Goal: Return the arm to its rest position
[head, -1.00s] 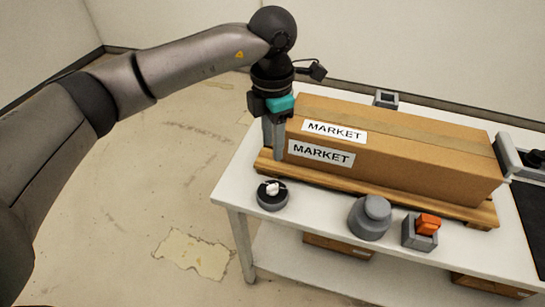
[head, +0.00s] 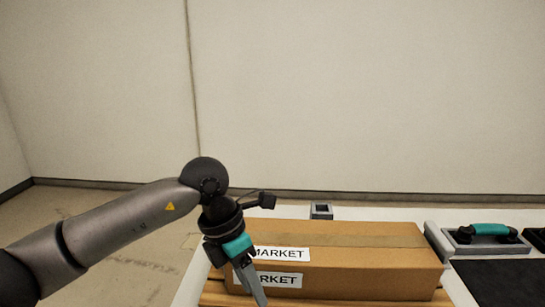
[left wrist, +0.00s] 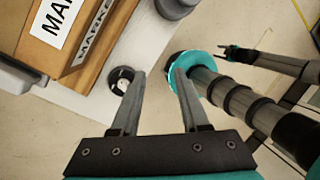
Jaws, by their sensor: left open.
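My left gripper (head: 258,288) is in front of the left end of the long brown box (head: 375,265) in the head view. Its visible fingers point down and to the right, overlapping the box's labels. In the left wrist view, my left gripper (left wrist: 161,74) has its two fingers apart with nothing between them. The box (left wrist: 80,40) is to the left of the fingers there. My right gripper (left wrist: 240,53) seems to be the small dark and teal end of an arm at the upper right of that view; its jaws are too small to read.
The box stands on a wooden pallet (head: 215,298) on a white table. A dark round device with a white top (left wrist: 122,80) is close to the left finger in the wrist view. Bare floor lies left of the table.

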